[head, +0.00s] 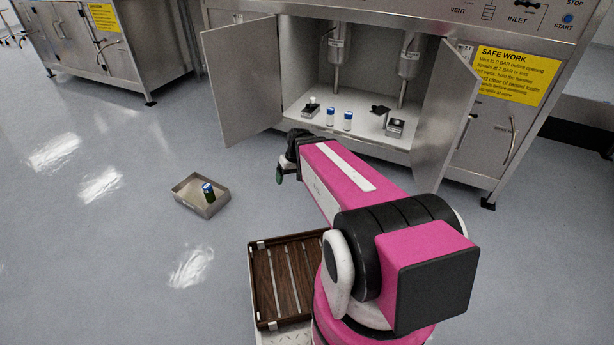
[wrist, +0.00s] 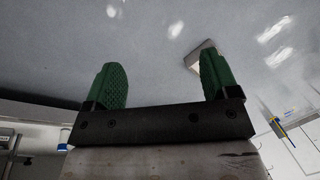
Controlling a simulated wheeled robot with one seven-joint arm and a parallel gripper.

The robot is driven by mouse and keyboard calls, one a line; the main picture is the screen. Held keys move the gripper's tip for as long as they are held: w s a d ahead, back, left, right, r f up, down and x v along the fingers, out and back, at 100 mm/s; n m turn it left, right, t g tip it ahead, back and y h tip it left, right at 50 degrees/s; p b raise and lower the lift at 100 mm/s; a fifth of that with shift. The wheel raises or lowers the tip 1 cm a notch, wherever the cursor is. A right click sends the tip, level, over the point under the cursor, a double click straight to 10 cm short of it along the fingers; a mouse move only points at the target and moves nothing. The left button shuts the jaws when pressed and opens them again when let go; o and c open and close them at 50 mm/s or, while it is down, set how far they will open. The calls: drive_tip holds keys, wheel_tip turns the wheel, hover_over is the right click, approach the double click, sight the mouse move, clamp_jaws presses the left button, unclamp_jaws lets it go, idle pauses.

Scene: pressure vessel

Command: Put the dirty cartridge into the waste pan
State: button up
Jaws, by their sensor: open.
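The waste pan (head: 185,200) is a shallow metal tray on the floor left of my arm. A dark cartridge with a blue and white top (head: 208,193) is inside it, looking slightly tilted, near the pan's right side. My gripper (head: 281,173) is right of the pan, apart from it and from the cartridge, partly hidden by my arm. In the wrist view my gripper (wrist: 163,82) has its two green fingers wide apart with nothing between them. Part of the pan (wrist: 192,57) shows there beyond the right finger; the cartridge is not visible in that view.
The open vessel cabinet (head: 350,65) has two doors swung out. A slatted brown tray (head: 287,280) is beside my arm. The floor around the pan is clear.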

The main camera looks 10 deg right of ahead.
drive_tip(key=s+d+r+m+h, duration=0.2)
drive_tip(key=s+d+r, duration=0.2)
drive_tip(key=s+d, duration=0.1)
drive_tip(key=shift+s+d+r+m+h, duration=0.15)
drive_tip(key=shift+d+r+m+h, duration=0.05)
drive_tip(key=shift+d+m+h, duration=0.1)
